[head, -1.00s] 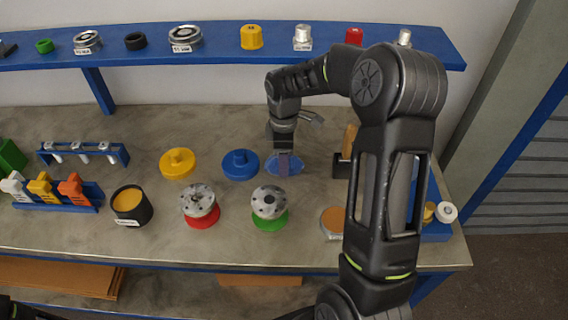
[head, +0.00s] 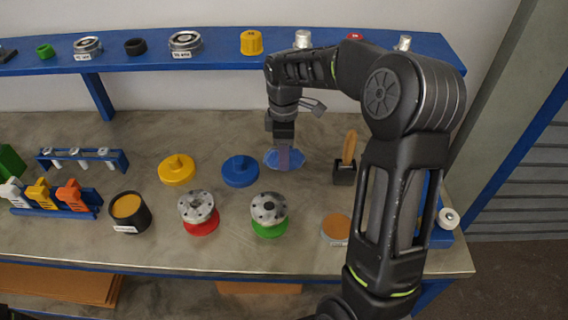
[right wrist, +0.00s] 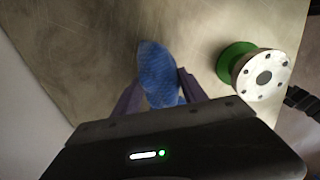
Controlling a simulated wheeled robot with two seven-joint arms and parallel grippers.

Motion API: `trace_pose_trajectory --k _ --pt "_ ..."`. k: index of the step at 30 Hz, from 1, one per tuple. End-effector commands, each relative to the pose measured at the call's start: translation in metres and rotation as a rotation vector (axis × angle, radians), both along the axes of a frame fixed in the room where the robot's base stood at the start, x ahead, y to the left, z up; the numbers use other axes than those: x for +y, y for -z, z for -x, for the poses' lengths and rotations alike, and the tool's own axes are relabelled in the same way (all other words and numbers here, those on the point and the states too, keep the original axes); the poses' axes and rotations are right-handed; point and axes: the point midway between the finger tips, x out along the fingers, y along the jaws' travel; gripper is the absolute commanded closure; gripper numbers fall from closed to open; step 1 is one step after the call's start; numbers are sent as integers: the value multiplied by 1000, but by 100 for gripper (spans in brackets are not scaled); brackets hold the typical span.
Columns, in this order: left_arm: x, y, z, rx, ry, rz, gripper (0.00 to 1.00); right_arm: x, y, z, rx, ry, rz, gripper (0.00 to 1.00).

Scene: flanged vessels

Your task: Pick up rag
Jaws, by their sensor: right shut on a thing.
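The rag (head: 297,159) is a small blue cloth near the back of the table in the head view, right of the blue knobbed lid. My right gripper (head: 284,160) points down over it and is shut on it. In the right wrist view the rag (right wrist: 159,75) sticks out between the two dark fingers of my right gripper (right wrist: 156,95). Whether the rag is clear of the tabletop is hard to tell. My left gripper does not show.
A blue lid (head: 240,171) and a yellow lid (head: 177,170) lie to the left. Two flanged vessels stand in front, one with a red base (head: 201,228) and one with a green base (head: 269,231). A wooden-handled tool (head: 349,148) stands in a dark holder to the right.

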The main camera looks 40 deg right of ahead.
Motion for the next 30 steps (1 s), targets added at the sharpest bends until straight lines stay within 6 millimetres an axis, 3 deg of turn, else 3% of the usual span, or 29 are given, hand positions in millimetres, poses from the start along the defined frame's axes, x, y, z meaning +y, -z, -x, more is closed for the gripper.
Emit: trace_pose_trajectory --k 3,9,27,28,30 --pt "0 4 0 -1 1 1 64 0 -23 -1 -6 0 1 91" --pt "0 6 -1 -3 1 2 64 0 -47 0 -1 0 0 91" --pt "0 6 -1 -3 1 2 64 0 -49 0 1 -1 -1 91" --pt "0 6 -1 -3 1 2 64 0 -49 0 1 -1 -1 52" --pt "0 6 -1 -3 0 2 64 0 -49 0 1 -1 -1 58"
